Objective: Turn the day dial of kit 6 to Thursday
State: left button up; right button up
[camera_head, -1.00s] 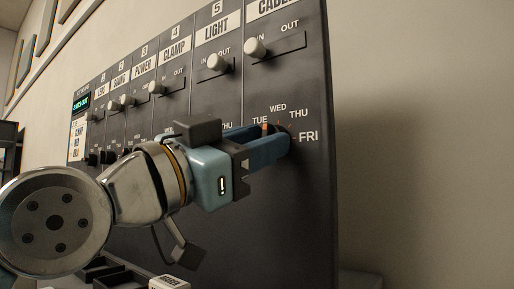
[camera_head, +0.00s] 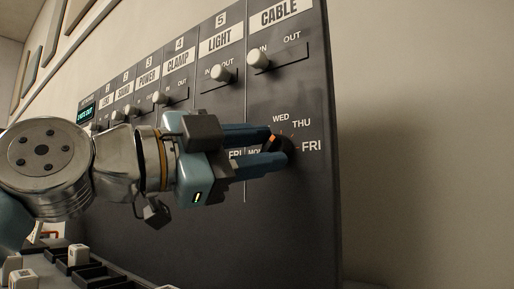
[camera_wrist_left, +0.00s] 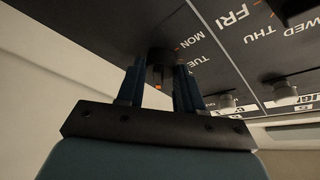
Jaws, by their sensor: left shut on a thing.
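The day dial (camera_head: 287,146) is a dark round knob low on the CABLE panel (camera_head: 310,90), the panel right of number 5. WED, THU and FRI show around it; TUE is hidden behind a finger. An orange mark (camera_head: 272,138) shows on the dial's upper left side, left of WED. My left gripper (camera_head: 277,147) is shut on the dial, one blue finger above and one below. In the left wrist view the dial (camera_wrist_left: 161,58) sits between the fingertips, with MON and TUE printed to its right. My right gripper is not in view.
A white slider knob (camera_head: 258,58) sits at the IN end of its slot above the dial. The LIGHT panel (camera_head: 218,100) and its slider knob (camera_head: 221,74) are left of it. Dark trays (camera_head: 95,275) with light blocks stand at lower left. The right side is bare wall.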

pick_arm(q)
jog(key=shift+f, duration=0.1)
dwell(0.3)
jog(key=o, duration=1)
jog(key=b+v, duration=0.2)
jog(key=v, duration=1.1)
jog(key=shift+s+a, duration=0.2)
jog(key=shift+a, duration=0.1)
